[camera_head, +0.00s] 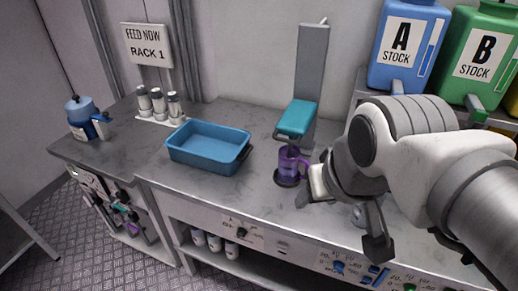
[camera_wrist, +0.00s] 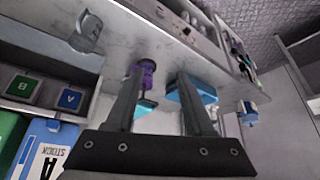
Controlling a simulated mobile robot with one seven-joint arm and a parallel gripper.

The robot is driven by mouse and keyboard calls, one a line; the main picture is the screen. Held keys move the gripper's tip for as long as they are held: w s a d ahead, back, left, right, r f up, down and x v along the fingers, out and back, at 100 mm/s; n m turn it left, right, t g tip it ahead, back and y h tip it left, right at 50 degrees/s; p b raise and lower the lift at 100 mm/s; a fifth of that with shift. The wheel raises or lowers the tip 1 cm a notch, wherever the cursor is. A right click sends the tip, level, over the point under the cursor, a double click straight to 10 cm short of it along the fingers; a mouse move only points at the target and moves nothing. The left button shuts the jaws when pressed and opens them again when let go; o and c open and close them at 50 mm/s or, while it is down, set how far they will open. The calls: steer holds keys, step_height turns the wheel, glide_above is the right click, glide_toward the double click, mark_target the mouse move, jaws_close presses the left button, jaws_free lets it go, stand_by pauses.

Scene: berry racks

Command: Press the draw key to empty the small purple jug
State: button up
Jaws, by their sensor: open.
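The small purple jug (camera_head: 292,161) stands upright on a dark round pad (camera_head: 287,180) at the counter's front, below a teal dispenser head (camera_head: 297,118) on a grey column. My gripper (camera_head: 308,192) is close to the jug's right side, mostly hidden by my arm. In the wrist view, my gripper's (camera_wrist: 160,72) two dark fingers are apart, with the purple jug (camera_wrist: 148,74) beyond the tip of one; I cannot tell whether they touch. The counter's front panel carries a dark control (camera_head: 241,231) and blue controls (camera_head: 376,271); I cannot tell which is the draw key.
A blue tray (camera_head: 209,147) sits left of the jug, also seen in the wrist view (camera_wrist: 205,92). Stock tanks A (camera_head: 409,45) and B (camera_head: 486,57) stand back right. A blue canister (camera_head: 84,118) and several shakers (camera_head: 158,103) are left. Counter between tray and jug is clear.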

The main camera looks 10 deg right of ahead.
jaws_close()
stand_by(1.4)
